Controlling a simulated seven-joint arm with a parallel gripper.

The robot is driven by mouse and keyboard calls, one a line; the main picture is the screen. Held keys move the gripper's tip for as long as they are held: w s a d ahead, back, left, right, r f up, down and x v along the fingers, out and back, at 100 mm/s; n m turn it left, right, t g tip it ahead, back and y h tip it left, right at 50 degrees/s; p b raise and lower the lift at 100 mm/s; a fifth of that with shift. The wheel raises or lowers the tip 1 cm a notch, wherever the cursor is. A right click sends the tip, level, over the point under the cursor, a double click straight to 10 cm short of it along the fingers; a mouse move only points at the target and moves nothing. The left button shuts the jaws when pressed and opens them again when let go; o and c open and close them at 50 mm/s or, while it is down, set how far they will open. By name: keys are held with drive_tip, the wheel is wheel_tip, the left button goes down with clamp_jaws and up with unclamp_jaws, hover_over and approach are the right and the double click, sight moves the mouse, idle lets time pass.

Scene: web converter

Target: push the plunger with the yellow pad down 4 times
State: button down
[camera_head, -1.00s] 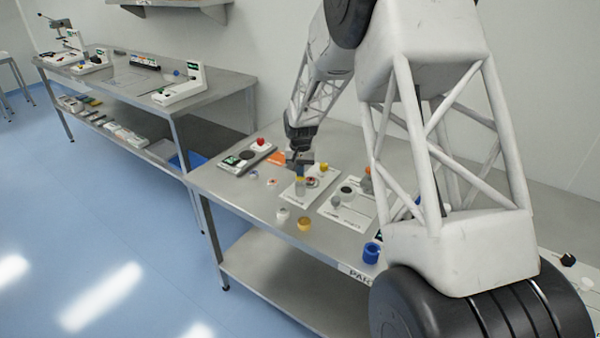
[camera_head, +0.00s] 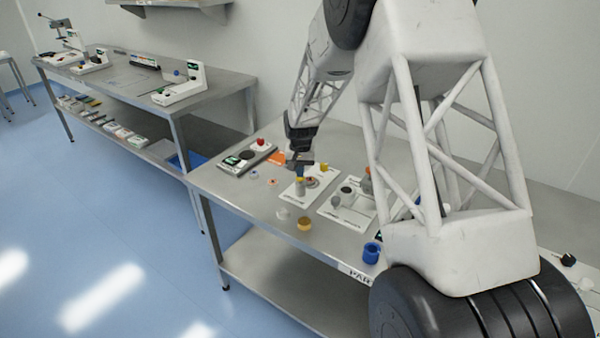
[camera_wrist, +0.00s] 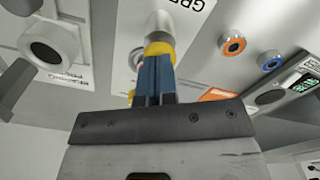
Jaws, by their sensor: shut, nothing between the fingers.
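The plunger with the yellow pad (camera_head: 300,181) stands upright on a white plate at the middle of the near bench. In the wrist view its yellow pad (camera_wrist: 157,48) tops a pale grey cylinder (camera_wrist: 159,22). My gripper (camera_head: 299,174) is shut and empty, right above the pad, its blue fingers pointing down. In the wrist view the fingertips of my gripper (camera_wrist: 156,60) overlap the pad and hide part of it. They look in contact or very close; I cannot tell how far the pad is pressed.
A second white plate (camera_head: 346,213) with a dark round opening lies to the right. A device with a red knob (camera_head: 260,142) stands at the left. A yellow cup (camera_head: 304,223) and a blue cup (camera_head: 371,252) stand near the front edge. An orange ring (camera_wrist: 232,45) lies near the plate.

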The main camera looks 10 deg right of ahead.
drive_tip(key=shift+r, duration=1.9)
drive_tip(key=shift+f, duration=2.25)
drive_tip(key=shift+r, duration=2.25)
